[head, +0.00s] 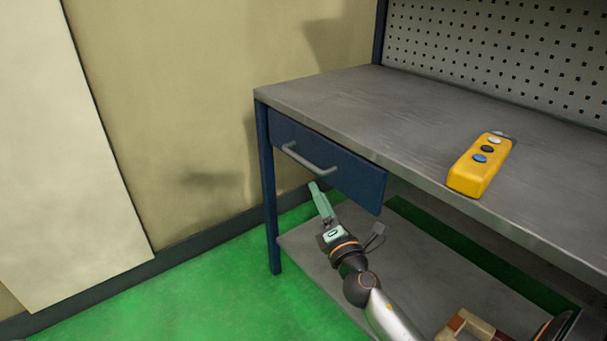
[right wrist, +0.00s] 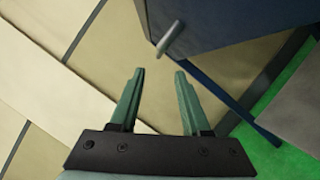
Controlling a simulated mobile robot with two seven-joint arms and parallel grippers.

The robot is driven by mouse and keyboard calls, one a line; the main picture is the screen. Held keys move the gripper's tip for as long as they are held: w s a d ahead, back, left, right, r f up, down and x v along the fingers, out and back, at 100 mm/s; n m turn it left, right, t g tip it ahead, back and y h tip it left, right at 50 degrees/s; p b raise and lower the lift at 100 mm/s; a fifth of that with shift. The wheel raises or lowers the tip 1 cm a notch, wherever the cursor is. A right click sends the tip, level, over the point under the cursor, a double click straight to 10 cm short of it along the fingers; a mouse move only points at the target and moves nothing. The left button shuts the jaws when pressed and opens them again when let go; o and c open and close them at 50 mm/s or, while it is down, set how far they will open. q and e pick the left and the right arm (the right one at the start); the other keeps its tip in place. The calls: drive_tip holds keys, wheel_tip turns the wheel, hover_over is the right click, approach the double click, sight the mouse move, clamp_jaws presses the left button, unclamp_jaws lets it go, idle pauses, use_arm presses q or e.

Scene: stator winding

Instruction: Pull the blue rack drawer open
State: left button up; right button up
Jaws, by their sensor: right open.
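The blue drawer (head: 350,184) sits under the left end of the grey workbench top and looks shut. Its pale bar handle (head: 308,160) runs across the front. My right gripper (head: 316,187) is below the handle, apart from it, with green fingers pointing up toward it. In the right wrist view the fingers (right wrist: 159,72) are open with nothing between them. The handle (right wrist: 168,38) shows end-on just beyond the fingertips, beside the blue drawer front (right wrist: 225,20). My left gripper is in neither view.
A yellow control box (head: 481,165) with several buttons lies on the bench top (head: 360,97). A blue leg (head: 268,190) stands left of the drawer. The lower shelf (head: 310,257) is under my right arm. Green floor (head: 190,290) in front and left is clear.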

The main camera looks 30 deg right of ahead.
sight(303, 159)
drive_tip(key=x, duration=1.2)
drive_tip(key=shift+w+d, duration=0.1)
drive_tip(key=shift+w, duration=0.15)
drive_tip(key=shift+c, duration=0.2)
clamp_jaws()
idle(0.9)
